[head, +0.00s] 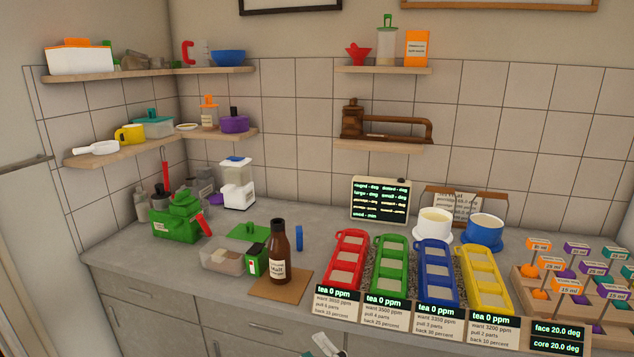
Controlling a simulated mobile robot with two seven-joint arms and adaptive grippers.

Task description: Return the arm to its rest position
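A small white and dark part of my own arm or gripper (327,345) shows at the bottom edge of the head view, just right of the middle. It slants towards the lower right, which fits my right arm. Most of it is cut off by the frame, and its fingers cannot be made out as open or shut. It appears in front of the counter's front edge, apart from the things on the counter. I see nothing held in it. My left arm and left gripper do not show.
The grey counter (130,250) holds a brown bottle (279,255) on a board, a clear tub (222,257), a green box (256,262), and red, green, blue and yellow trays (484,280). Labelled stands (540,245) fill the right end. Cabinet fronts (160,315) lie below.

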